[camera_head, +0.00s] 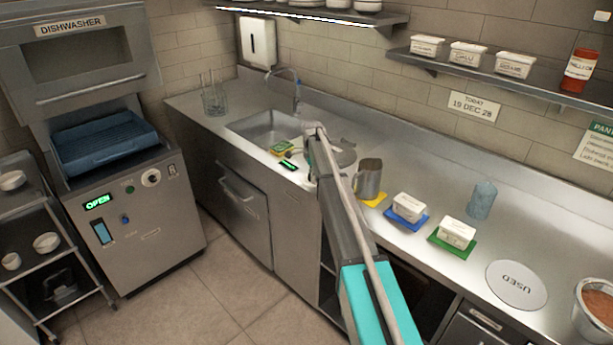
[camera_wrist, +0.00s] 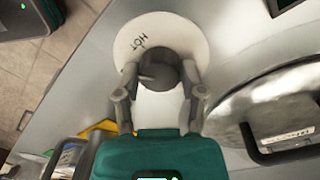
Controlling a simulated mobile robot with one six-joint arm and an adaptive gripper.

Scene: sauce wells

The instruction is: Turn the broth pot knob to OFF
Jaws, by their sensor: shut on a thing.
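The knob (camera_wrist: 158,72) is a dark grey round cap on a white dial plate (camera_wrist: 185,32). The plate reads HOT at its upper left; no OFF mark shows, and the lower part is hidden by my gripper. My gripper (camera_wrist: 160,80) is shut on the knob, one finger on each side. The knob's pointer direction is unclear. A round metal pot lid (camera_wrist: 235,125), apparently the broth pot's, is at the right of the wrist view; it also shows partly behind my arm in the head view (camera_head: 345,155). There, the knob is hidden.
A metal jug (camera_head: 369,180) stands on a yellow mat close to my arm. White tubs on blue (camera_head: 409,204) and green (camera_head: 457,232) mats stand further right, near a blue cup (camera_head: 481,200). The sink (camera_head: 265,127) and a small green display (camera_head: 288,165) are left of my arm.

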